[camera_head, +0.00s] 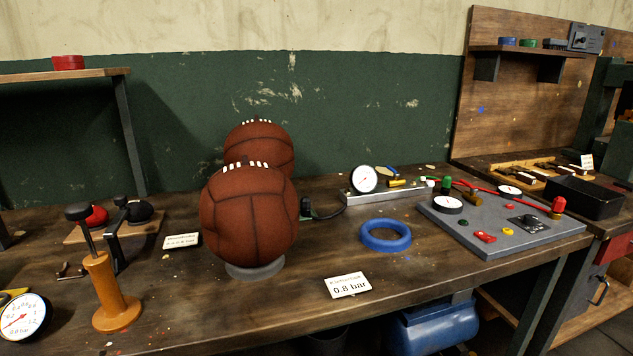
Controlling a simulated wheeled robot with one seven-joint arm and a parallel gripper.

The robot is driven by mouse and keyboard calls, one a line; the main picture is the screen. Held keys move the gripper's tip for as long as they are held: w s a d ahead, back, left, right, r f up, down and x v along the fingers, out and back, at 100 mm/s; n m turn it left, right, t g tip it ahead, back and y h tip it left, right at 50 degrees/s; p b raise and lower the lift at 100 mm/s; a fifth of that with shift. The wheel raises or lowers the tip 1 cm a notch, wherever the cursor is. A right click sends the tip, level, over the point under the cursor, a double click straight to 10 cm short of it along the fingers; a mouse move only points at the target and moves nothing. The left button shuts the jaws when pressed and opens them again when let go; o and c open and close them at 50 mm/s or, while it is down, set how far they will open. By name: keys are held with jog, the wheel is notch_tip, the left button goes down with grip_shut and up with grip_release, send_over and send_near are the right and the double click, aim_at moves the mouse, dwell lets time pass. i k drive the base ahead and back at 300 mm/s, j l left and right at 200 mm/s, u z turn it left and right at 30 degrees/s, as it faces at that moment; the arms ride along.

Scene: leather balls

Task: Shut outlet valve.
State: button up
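A grey panel (475,237) lies on the workbench at the right. At its back left stands a green-capped fitting (446,185), and at its right a red-capped fitting (558,206). A brass fitting (467,190) with a red hose (490,187) runs between them. Two round dials, a left one (447,204) and a back one (509,190), sit on the panel, along with small red and yellow parts. No label marks the outlet valve, and I cannot tell which fitting it is or whether it is open. My gripper is not in view.
Two brown leather balls, a front one (249,216) and a rear one (259,146), stand on the bench (300,325). A blue ring (385,236), a "0.8 bar" card (348,285), an orange hand pump (108,290) and a black tray (584,197) are nearby. The front middle is mostly clear.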

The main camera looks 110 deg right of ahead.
aim_at(473, 189)
jog(key=i+j+z, duration=0.1)
jog(key=z, duration=4.4)
jog(key=u, duration=0.4)
jog(key=i+l+u, duration=0.1)
jog(key=u, duration=0.35)
jog(key=l+u, duration=0.15)
jog(key=u, duration=0.25)
jog(key=l+u, duration=0.1)
jog(key=u, duration=0.3)
jog(key=l+u, duration=0.1)
jog(key=u, duration=0.3)
jog(key=l+u, duration=0.25)
jog(key=l, duration=0.2)
jog(key=k+l+u, duration=0.1)
jog(key=l+u, duration=0.15)
jog(key=l, duration=0.15)
jog(key=k+l+u, duration=0.25)
jog(key=l, duration=0.7)
jog(key=k, duration=0.05)
